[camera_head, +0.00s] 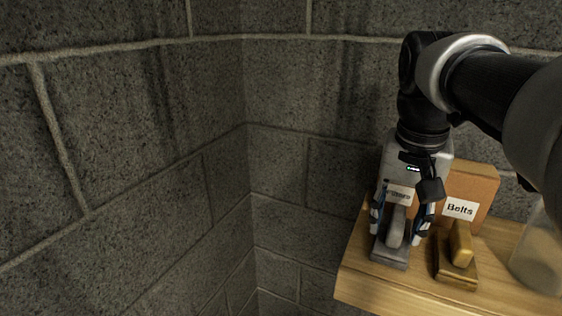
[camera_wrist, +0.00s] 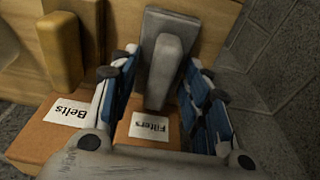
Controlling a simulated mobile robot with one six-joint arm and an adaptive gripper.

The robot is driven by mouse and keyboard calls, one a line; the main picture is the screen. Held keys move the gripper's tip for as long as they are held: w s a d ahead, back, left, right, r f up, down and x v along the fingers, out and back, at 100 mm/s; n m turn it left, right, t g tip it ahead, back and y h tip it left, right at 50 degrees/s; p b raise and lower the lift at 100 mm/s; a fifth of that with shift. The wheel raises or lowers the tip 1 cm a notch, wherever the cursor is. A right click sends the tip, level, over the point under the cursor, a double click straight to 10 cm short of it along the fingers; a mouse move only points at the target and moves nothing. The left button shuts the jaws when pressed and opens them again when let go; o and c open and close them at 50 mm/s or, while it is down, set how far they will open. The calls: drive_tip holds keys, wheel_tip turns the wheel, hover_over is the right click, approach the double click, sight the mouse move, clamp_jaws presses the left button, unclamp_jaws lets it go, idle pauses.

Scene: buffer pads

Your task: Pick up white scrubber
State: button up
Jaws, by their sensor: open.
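The white scrubber (camera_head: 391,253), a pale grey pad with a raised handle, stands on the wooden shelf near its left end. It also shows in the wrist view (camera_wrist: 165,62), at the top middle. My gripper (camera_head: 400,226) is open and points down over the scrubber, with one finger on each side of the handle. In the wrist view my gripper (camera_wrist: 160,74) has blue-padded fingers to the left and right of the handle. Gaps seem to show beside it, and I cannot tell whether either finger touches it.
A yellow scrubber (camera_head: 459,256) stands close on the right. Behind are a brown box labelled Belts (camera_head: 478,188) and a box labelled Filters (camera_wrist: 150,128). A clear container (camera_head: 538,255) is at the right of the wooden shelf (camera_head: 356,275). Block walls rise behind and left.

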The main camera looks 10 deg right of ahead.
sight(398, 216)
drive_tip(key=shift+w, duration=0.1)
drive_tip(key=shift+c, duration=0.4)
clamp_jaws()
drive_tip(key=shift+r, duration=0.15)
wheel_tip(398, 216, up, 20)
drive_tip(key=p, duration=0.5)
drive_tip(key=c, duration=0.6)
unclamp_jaws()
drive_tip(key=c, duration=0.3)
drive_tip(key=shift+c, duration=0.2)
